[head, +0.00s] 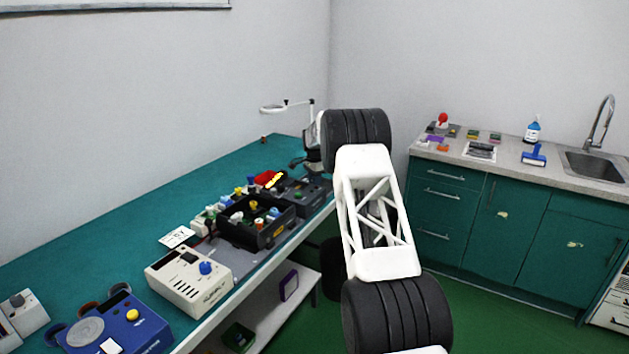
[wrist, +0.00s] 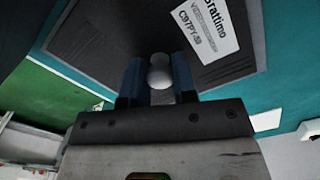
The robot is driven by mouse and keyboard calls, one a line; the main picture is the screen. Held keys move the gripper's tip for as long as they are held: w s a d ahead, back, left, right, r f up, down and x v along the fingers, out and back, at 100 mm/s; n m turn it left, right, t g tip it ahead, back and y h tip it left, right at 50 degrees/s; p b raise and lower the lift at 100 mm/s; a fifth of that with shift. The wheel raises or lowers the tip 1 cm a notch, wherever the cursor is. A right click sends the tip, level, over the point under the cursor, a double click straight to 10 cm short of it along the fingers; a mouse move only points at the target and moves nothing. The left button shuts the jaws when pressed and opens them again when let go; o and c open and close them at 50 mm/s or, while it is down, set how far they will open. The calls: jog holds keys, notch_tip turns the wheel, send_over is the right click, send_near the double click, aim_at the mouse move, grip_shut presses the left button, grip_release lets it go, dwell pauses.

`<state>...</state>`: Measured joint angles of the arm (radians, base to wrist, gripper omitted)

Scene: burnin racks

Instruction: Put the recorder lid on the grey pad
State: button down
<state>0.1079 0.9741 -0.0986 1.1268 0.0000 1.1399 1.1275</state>
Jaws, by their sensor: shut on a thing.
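In the wrist view my gripper (wrist: 159,84) has its blue fingers shut on a round pale grey knob. Behind the knob is a dark grey panel (wrist: 120,40) with a ribbed patch and a white printed label; it looks like the recorder lid. I cannot tell whether it is raised. In the head view a dark box (head: 312,194) sits at the far part of the bench, below the end of my arm. A flat grey area (head: 243,262), perhaps the grey pad, lies on the bench between the cream instrument and the black tray.
The black tray (head: 268,236) holds several coloured parts. The cream instrument (head: 190,280) and a blue device (head: 115,325) stand nearer on the teal bench (head: 110,240). A lamp (head: 285,106) stands at the bench's far end. The sink counter is at right.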

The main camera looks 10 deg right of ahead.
jog(key=c, duration=0.8)
grip_release()
jog(key=shift+c, duration=0.2)
jog(key=shift+r, duration=0.15)
jog(key=shift+r, duration=3.35)
jog(key=shift+r, duration=0.15)
